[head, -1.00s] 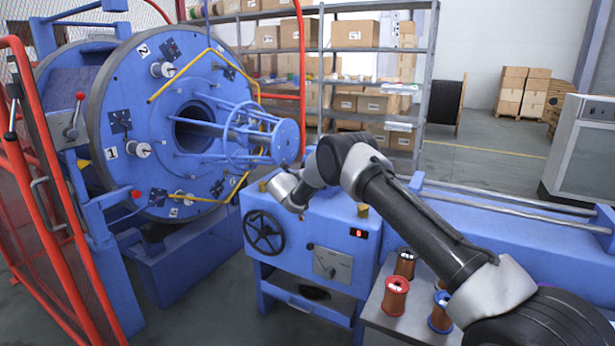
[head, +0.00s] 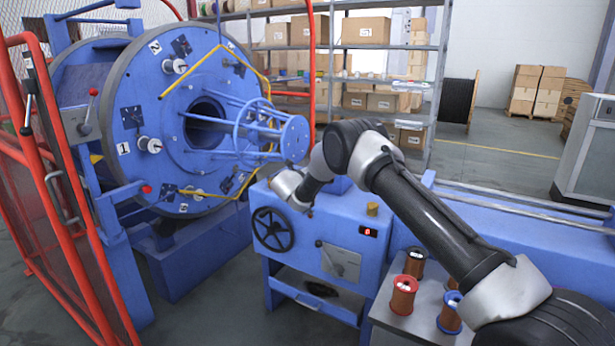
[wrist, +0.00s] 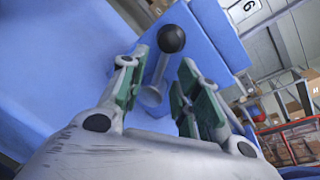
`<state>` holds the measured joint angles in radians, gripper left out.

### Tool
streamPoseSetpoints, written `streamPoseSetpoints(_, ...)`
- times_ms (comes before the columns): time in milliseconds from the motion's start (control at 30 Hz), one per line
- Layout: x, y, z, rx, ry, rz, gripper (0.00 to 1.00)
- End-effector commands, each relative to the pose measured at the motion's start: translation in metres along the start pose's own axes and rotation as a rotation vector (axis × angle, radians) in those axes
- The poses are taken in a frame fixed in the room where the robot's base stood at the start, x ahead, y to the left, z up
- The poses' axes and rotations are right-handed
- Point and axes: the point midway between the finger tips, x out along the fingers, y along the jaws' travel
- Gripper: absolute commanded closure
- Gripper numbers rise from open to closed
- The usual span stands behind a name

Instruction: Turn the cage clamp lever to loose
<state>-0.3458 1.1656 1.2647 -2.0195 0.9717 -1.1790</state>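In the wrist view a grey lever (wrist: 160,66) with a black ball knob (wrist: 171,38) stands on a blue surface, its round base (wrist: 150,97) between my fingers. My gripper (wrist: 163,66) is open, with green pads on both sides of the lever and gaps visible. In the head view the end of my arm is beside the blue cabinet, and my fingers and this lever are hidden or too small to tell. No label shows which one is the cage clamp lever.
The blue cage (head: 180,110) of the strander is at the left behind a red mesh guard (head: 50,170). The cabinet has a black handwheel (head: 272,229). A side table (head: 390,325) with several spools is at the lower right. Shelves with cartons are behind.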

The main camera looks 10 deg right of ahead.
Motion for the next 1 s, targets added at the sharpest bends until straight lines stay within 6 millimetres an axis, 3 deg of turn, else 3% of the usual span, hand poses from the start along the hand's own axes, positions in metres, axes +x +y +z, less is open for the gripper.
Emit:
streamPoseSetpoints(200, -0.051, 0.001, 0.002, -0.002, -0.003, 0.003, 0.68)
streamPoseSetpoints(400, -0.080, 0.001, 0.002, 0.000, -0.003, 0.002, 0.68)
streamPoseSetpoints(867, -0.088, 0.001, 0.002, 0.013, -0.003, 0.001, 0.68)
streamPoseSetpoints(967, -0.087, 0.000, -0.002, 0.108, 0.011, -0.003, 0.68)
streamPoseSetpoints(1000, -0.085, -0.005, -0.014, 0.187, 0.053, -0.022, 0.68)
